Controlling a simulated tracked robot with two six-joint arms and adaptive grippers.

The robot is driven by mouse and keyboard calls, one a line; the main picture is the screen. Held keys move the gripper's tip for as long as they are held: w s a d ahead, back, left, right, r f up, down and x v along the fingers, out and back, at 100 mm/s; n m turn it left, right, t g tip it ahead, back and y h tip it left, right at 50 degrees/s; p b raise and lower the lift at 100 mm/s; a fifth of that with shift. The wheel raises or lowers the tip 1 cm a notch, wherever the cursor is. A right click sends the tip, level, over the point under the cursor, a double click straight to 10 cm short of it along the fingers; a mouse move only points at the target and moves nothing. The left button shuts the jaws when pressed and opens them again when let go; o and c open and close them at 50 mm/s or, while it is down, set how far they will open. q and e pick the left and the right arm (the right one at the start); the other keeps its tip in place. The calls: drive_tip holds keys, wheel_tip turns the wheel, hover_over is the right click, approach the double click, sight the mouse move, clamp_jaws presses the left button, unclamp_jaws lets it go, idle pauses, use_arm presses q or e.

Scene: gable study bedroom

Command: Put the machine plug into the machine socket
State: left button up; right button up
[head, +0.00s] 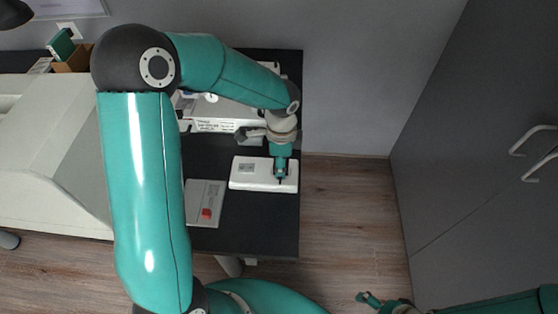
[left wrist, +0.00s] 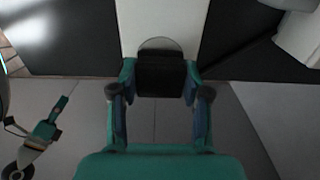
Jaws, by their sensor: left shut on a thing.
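My left gripper (head: 281,174) is over the right end of a white block (head: 240,182) near the right edge of the dark desk. In the left wrist view its fingers (left wrist: 160,85) are shut on a black block-shaped plug (left wrist: 161,75). The plug lines up with a round grey face (left wrist: 160,43), likely the machine socket, on the white block (left wrist: 160,15). The plug hides the lower part of this face, and I cannot tell whether they touch. My right gripper (head: 369,299) is low, over the floor, away from the desk; its opening is unclear.
A grey panel with a red switch (head: 206,213) lies left of the white block on the desk (head: 265,225). A white machine (head: 210,125) stands behind. Grey cabinets (head: 480,130) are at right. The floor (head: 345,210) between is clear.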

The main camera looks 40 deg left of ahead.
use_arm(q)
drive_tip(key=shift+f+b, duration=0.4)
drive_tip(key=shift+f, duration=0.1)
drive_tip(key=o, duration=1.1)
drive_tip(key=shift+o, duration=0.2)
wheel_tip(320, 180, up, 12)
drive_tip(key=shift+s+f, duration=0.1)
drive_tip(key=shift+f, duration=0.05)
